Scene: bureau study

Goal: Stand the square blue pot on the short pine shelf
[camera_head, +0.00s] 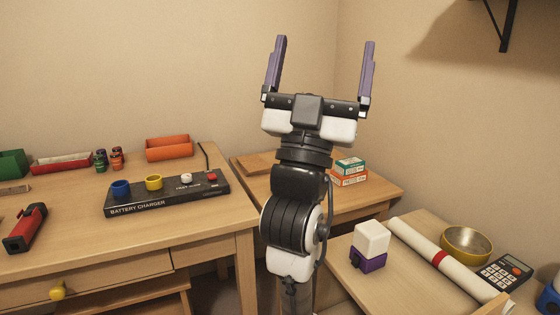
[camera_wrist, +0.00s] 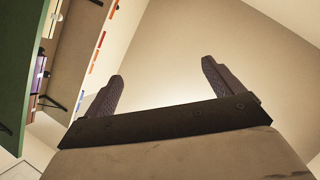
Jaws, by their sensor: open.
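My gripper (camera_head: 325,43) is raised high in front of the bare wall, its two purple fingers spread wide and pointing up, with nothing between them. It also shows open and empty in the wrist view (camera_wrist: 163,72). A blue object (camera_head: 549,298) is cut off by the right edge of the head view, on the right-hand desk; I cannot tell whether it is the square blue pot. I cannot make out the short pine shelf for certain. A dark wall bracket (camera_head: 506,28) shows at the top right of the head view; what it carries is out of frame.
The left desk (camera_head: 70,235) holds a battery charger (camera_head: 165,194), an orange bin (camera_head: 169,148) and a red-and-black tool (camera_head: 25,228). The right desk holds a white-and-purple block (camera_head: 370,246), a rolled paper (camera_head: 440,255), a brass bowl (camera_head: 466,245) and a calculator (camera_head: 503,271).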

